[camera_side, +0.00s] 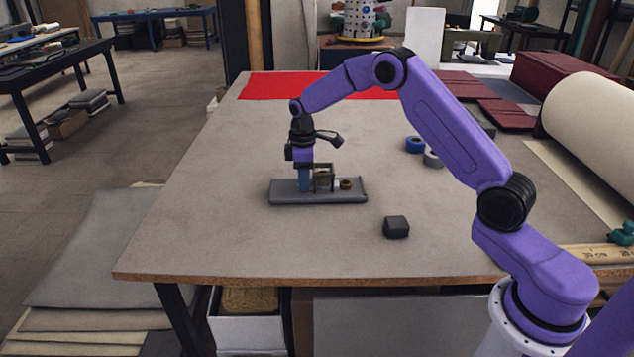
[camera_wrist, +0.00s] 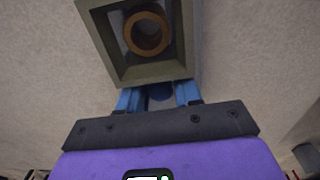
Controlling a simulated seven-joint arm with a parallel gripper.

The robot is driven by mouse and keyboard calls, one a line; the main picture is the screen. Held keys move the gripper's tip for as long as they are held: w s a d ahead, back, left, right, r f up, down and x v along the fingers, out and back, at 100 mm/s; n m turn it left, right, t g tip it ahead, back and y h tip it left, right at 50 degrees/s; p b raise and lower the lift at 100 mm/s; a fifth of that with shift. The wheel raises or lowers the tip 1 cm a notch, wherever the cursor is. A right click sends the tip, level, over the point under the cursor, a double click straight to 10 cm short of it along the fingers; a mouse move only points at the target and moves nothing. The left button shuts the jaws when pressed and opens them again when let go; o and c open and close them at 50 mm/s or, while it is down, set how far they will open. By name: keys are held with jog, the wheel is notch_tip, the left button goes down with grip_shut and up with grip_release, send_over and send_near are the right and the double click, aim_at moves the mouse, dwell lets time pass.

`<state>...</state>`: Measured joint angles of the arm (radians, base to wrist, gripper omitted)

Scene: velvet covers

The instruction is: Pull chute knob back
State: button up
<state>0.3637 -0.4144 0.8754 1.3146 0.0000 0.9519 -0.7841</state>
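The chute is an olive-grey, square open-topped box (camera_side: 323,179) on a flat grey base plate (camera_side: 281,197). It fills the top of the wrist view (camera_wrist: 97,42), where a brown ring shows through its opening (camera_wrist: 147,33). My gripper (camera_side: 304,188) points down at the left end of the chute. In the wrist view its two blue fingers (camera_wrist: 160,98) are spread apart just beside the chute wall.
A brown ring (camera_side: 346,184) stands at the plate's right end. A dark block (camera_side: 396,227) lies in front to the right. Blue and grey rolls (camera_side: 415,145) lie behind to the right. A red sheet (camera_side: 290,86) covers the table's back. The table's left and front are clear.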

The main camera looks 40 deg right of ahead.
aim_at(277, 188)
jog(key=shift+w+a, duration=2.55)
jog(key=shift+a, duration=0.2)
jog(key=o, duration=1.5)
jog(key=shift+o, duration=0.2)
notch_tip(277, 188, up, 7)
jog(key=shift+s, duration=0.1)
